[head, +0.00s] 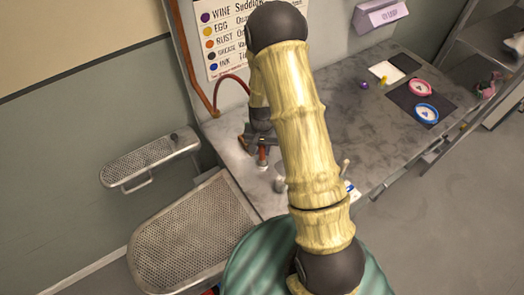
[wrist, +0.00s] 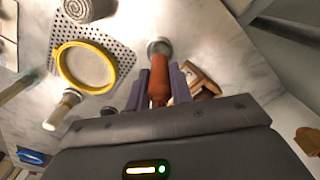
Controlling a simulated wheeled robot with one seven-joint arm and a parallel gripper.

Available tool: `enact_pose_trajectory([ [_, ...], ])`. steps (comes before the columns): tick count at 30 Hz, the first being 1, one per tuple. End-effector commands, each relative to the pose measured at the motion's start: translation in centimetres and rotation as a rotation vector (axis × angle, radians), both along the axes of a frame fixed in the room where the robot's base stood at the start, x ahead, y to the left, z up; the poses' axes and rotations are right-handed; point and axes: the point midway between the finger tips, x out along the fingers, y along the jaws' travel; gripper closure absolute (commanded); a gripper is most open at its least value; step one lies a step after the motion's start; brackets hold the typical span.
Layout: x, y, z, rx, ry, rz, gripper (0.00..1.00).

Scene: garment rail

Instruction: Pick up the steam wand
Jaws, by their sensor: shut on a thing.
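The steam wand (wrist: 158,76) has an orange-brown grip and a metal collar at its far end in the wrist view. My gripper (wrist: 158,92) is shut on it, with one grey-purple finger on each side of the grip. In the head view the wand's reddish grip (head: 262,156) shows below my gripper (head: 261,141), over the grey worktop. Its lower end is at or close above the worktop; I cannot tell whether it touches. My arm hides part of this area.
A perforated board (head: 187,235) and a small perforated shelf (head: 150,160) stand at the left. The marbled worktop (head: 365,130) carries a pink disc (head: 420,89) and a blue disc (head: 426,113). A wooden object (wrist: 203,80) and a yellow ring (wrist: 65,78) lie near my gripper.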

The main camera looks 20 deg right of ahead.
Motion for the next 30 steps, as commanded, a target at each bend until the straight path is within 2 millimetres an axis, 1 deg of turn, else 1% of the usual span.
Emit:
enact_pose_trajectory([
  [5,0.1,0.0,1.9,0.000,-0.006,0.001,1.00],
  [12,0.1,0.0,6.0,-0.001,-0.007,0.001,1.00],
  [18,0.1,0.0,8.7,0.000,-0.004,0.001,1.00],
  [22,0.0,0.0,9.5,0.000,-0.002,0.000,1.00],
  [30,0.0,0.0,9.5,0.000,-0.001,0.000,1.00],
])
